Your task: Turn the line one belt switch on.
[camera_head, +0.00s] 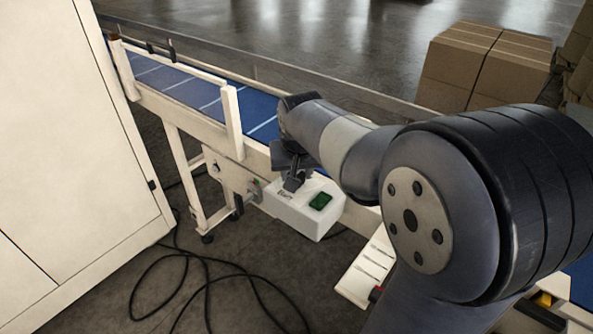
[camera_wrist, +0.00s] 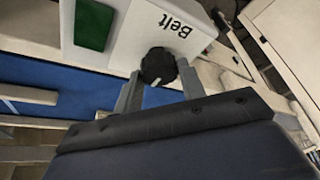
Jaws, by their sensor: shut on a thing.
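The belt switch is a white box (camera_head: 300,212) mounted on the side of the conveyor, with a green rectangle (camera_head: 320,201) on its top face. In the wrist view the box (camera_wrist: 125,40) carries the word "Belt" and a round black knob (camera_wrist: 158,66) with a white pointer mark. My gripper (camera_wrist: 158,88) has its two fingers on either side of the knob and is shut on it. In the head view my gripper (camera_head: 293,180) is over the left part of the box, and it hides the knob there. The green rectangle (camera_wrist: 94,24) is left of the knob in the wrist view.
A blue conveyor belt (camera_head: 185,85) with white side rails runs behind the box. A large white cabinet (camera_head: 70,130) stands at left. Black cables (camera_head: 205,285) lie on the floor. Cardboard boxes (camera_head: 480,62) are stacked at the back right.

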